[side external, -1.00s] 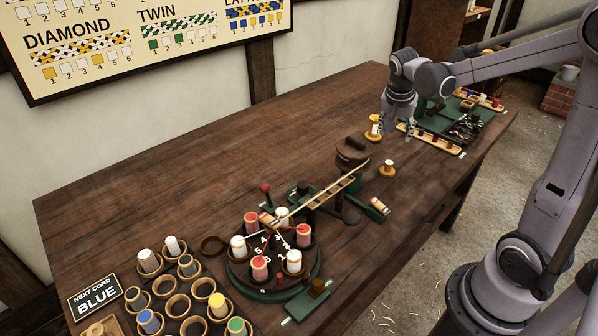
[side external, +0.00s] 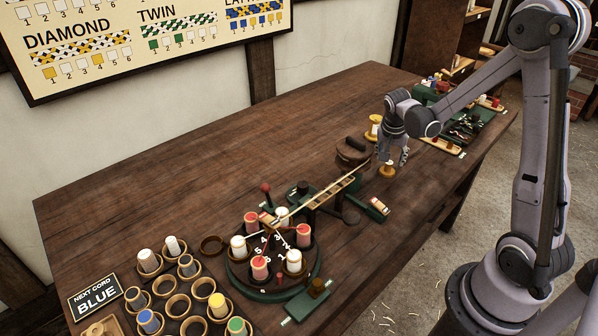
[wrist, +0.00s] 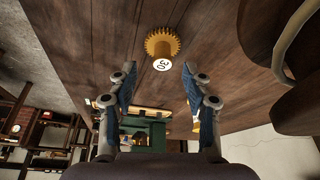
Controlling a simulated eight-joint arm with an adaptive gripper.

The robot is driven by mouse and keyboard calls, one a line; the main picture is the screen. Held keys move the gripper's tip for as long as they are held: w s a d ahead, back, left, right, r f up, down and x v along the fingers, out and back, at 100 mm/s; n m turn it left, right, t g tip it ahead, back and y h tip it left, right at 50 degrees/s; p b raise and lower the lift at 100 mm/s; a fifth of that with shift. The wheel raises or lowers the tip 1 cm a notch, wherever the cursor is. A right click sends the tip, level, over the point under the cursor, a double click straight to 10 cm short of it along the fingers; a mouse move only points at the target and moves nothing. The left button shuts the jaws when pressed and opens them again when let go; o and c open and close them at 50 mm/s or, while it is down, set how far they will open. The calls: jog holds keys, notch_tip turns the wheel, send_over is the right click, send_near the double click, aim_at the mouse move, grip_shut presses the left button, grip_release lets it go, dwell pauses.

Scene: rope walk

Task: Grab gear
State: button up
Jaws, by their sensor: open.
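A brass-yellow gear (side external: 388,170) with a pale top stands on the wooden table just below my gripper (side external: 391,157) in the side view, partly covered by it. A second yellow gear (side external: 375,122) stands farther back, near the wrist.
A green tool board (side external: 462,122) lies behind. The table's left half is mostly clear.

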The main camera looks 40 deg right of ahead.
aim_at(390, 162)
jog(key=shift+w+x, duration=0.2)
jog(key=shift+x, duration=2.1)
jog(key=shift+d+r, duration=0.1)
jog(key=shift+d, duration=0.1)
grip_shut()
